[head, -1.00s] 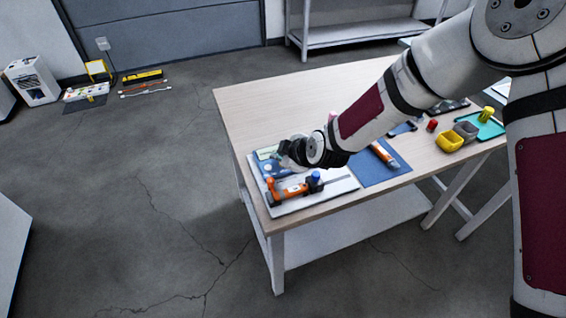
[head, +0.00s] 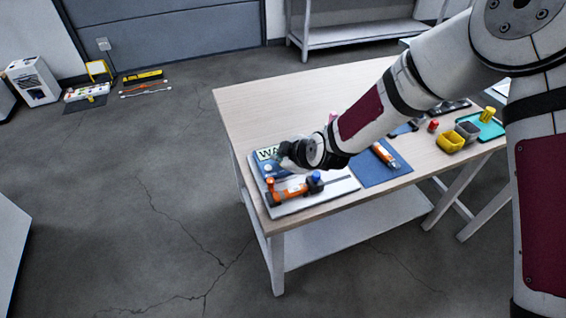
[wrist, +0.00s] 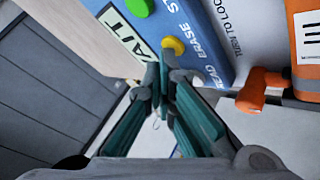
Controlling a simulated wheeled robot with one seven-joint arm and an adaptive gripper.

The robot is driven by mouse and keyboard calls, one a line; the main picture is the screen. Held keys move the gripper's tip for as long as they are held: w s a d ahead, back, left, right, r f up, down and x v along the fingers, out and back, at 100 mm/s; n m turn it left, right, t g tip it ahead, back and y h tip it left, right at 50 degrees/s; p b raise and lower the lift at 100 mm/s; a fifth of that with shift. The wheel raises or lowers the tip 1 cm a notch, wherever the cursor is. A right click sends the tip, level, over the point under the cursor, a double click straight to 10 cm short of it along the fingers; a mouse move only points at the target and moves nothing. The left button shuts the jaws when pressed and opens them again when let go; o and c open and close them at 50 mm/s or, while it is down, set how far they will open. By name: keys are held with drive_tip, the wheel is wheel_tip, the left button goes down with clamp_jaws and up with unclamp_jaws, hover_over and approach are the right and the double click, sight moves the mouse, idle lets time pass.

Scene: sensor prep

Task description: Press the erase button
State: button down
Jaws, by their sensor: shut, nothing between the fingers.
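The blue panel (wrist: 205,20) carries a green button (wrist: 140,8) and a yellow button (wrist: 173,46) in the wrist view. The yellow button lies beside the printed word ERASE; READ is printed just below. Any button beside READ is hidden behind my fingers. A pale display (wrist: 121,30) next to the buttons reads as part of WAIT; it also shows in the head view (head: 266,154). My gripper (wrist: 163,58) is shut and empty, its tips at the lower edge of the yellow button. I cannot tell whether they touch it.
An orange device (head: 291,191) lies on the white board (head: 330,192) in front of the panel. A blue mat (head: 372,172) with an orange-and-white tool (head: 384,155) is to the right. Yellow and grey bins (head: 450,142) stand farther right. The far left tabletop is clear.

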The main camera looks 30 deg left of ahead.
drive_tip(key=shift+r, duration=0.75)
drive_tip(key=shift+r+p, duration=1.2)
drive_tip(key=shift+r, duration=1.35)
